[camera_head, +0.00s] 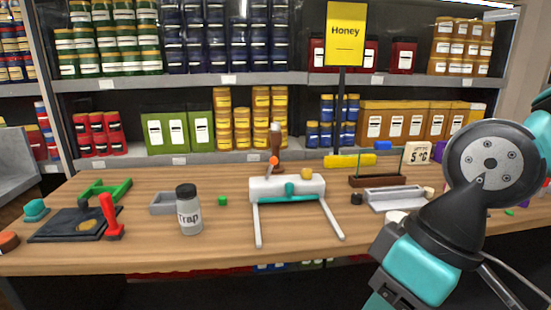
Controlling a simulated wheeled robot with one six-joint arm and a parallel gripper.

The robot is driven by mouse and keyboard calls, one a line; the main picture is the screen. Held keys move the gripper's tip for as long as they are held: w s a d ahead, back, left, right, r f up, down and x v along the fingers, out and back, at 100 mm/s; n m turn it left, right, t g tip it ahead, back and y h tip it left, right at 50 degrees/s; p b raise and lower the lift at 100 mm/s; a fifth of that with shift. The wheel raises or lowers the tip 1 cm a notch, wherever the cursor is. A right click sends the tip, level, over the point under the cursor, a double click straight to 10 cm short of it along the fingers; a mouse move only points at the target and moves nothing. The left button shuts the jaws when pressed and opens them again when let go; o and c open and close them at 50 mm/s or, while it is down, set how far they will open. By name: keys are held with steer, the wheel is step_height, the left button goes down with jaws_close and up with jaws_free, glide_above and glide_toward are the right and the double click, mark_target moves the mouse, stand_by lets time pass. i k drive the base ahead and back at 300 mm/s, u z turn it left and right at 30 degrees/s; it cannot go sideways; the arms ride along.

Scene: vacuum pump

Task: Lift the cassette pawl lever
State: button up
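A white device (270,187) stands in the middle of the wooden table, with two pale legs reaching toward the front edge. A teal bar (302,198) runs along its front. An orange-tipped lever (273,160) and a brown upright part (276,140) rise at its back. A red handle (109,215) stands at the left beside a dark plate (75,225), with a green handled part (105,189) behind. I cannot tell which part is the cassette pawl lever. My arm fills the lower right; my gripper is not in view.
A grey jar (188,215) labelled Trap stands left of the white device. A grey tray (396,198), a brown rack (378,181) and small items lie at the right, near my arm. Stocked shelves (190,158) line the back. The table between jar and device is mostly clear.

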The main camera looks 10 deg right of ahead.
mark_target(274, 160)
steer(key=k, duration=0.65)
steer(key=u, duration=0.45)
steer(key=i, duration=1.05)
steer(key=z, duration=0.5)
steer(key=i, duration=0.6)
steer(key=z, duration=0.5)
